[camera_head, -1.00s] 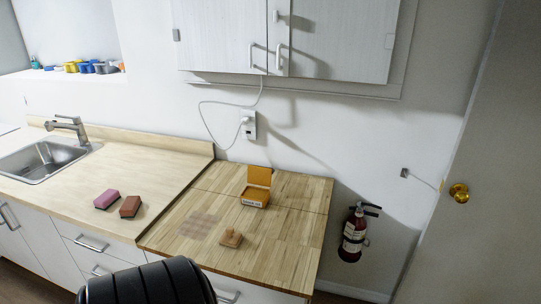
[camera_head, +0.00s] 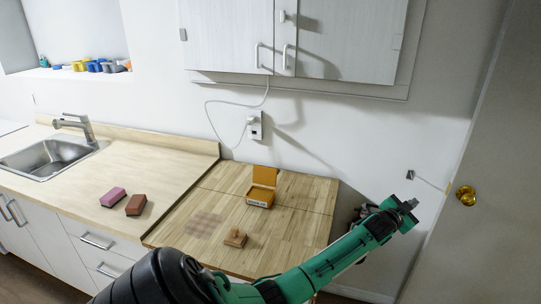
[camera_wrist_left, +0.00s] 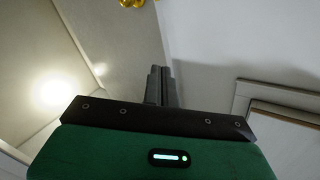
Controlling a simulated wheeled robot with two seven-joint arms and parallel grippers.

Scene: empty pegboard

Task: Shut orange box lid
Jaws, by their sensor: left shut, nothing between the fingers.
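A small orange box (camera_head: 258,197) with a white label on its front stands on the wooden worktop (camera_head: 290,216). Its orange lid (camera_head: 265,175) is open and stands up at the back. My left gripper (camera_head: 411,204) is at the end of the green arm, raised to the right of the worktop, far from the box. It is shut and empty. In the left wrist view its fingers (camera_wrist_left: 160,85) are together, pointing toward the wall and door. The box is not in that view. My right gripper is not in view.
A small wooden block (camera_head: 235,238) lies in front of the box. Pink (camera_head: 112,197) and brown (camera_head: 136,205) sponges lie on the left counter beside the sink (camera_head: 48,157). Cabinets (camera_head: 345,35) hang above.

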